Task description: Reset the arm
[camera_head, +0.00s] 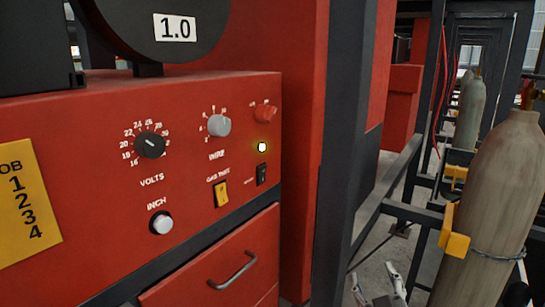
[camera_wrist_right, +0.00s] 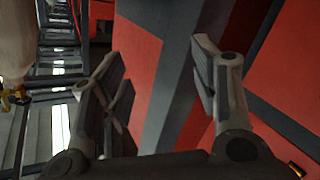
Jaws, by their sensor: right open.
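My right gripper (camera_head: 378,283) shows low in the head view, right of the dark post. Its two pale fingertips point up and are spread apart with nothing between them. In the right wrist view my right gripper (camera_wrist_right: 155,70) is open and empty, one finger at left and one at right. A dark post and red surfaces show behind the gap. Most of my right arm is hidden below the head view's frame. My left gripper is in neither view.
A red welding machine (camera_head: 95,120) with knobs, switches and a lit lamp (camera_head: 262,147) fills the left. A dark upright post (camera_head: 345,150) stands right of it. A tan gas cylinder (camera_head: 495,200) with a yellow bracket (camera_head: 453,235) stands at right. Dark frame bars lie between.

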